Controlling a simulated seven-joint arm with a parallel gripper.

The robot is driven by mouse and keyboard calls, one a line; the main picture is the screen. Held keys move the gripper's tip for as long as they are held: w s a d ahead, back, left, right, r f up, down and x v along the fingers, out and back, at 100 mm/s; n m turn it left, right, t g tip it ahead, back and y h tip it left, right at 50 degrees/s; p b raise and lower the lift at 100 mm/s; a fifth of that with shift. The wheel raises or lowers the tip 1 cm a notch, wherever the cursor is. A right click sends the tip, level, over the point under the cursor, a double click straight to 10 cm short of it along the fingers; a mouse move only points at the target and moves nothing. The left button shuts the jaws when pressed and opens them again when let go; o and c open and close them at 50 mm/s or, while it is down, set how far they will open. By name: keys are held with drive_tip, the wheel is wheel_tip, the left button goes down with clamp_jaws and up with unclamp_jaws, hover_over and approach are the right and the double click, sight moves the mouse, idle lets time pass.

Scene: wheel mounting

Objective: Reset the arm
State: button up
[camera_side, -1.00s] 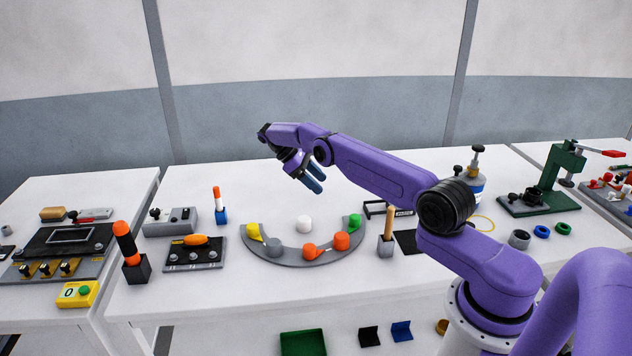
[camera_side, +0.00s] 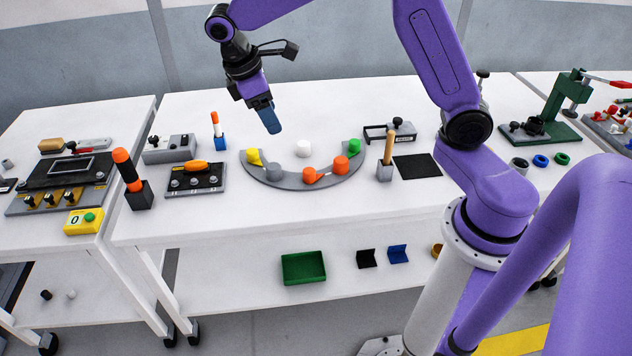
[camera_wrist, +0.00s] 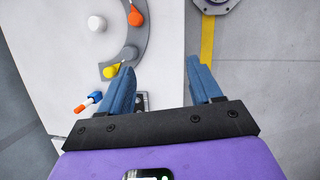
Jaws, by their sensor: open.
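My gripper (camera_side: 272,122) hangs from my raised purple arm above the table, near the grey curved stand, with its blue fingers pointing down. In the wrist view my gripper (camera_wrist: 158,82) shows two blue fingers wide apart with nothing between them. The grey curved stand (camera_side: 300,182) holds a yellow piece (camera_side: 254,157), a grey piece, two orange pieces (camera_side: 340,165) and a green piece (camera_side: 354,146). A white round piece (camera_side: 304,147) sits inside its curve. The fingers appear clear of all of these.
A black and orange handle (camera_side: 127,170) stands upright at the table's left. A wooden-handled tool (camera_side: 389,148) stands in a grey holder to the right. A green press (camera_side: 555,115) is on the right table. A green bin (camera_side: 303,268) sits on the lower shelf.

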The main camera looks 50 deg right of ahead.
drive_tip(key=s+a+r+n+t+y, duration=0.1)
drive_tip(key=s+a+r+y, duration=0.15)
drive_tip(key=s, duration=1.35)
drive_tip(key=s+d+f+n+y, duration=0.1)
drive_tip(key=s+d+f, duration=0.2)
drive_tip(key=s, duration=1)
drive_tip(key=shift+d, duration=0.2)
drive_tip(key=shift+y, duration=0.25)
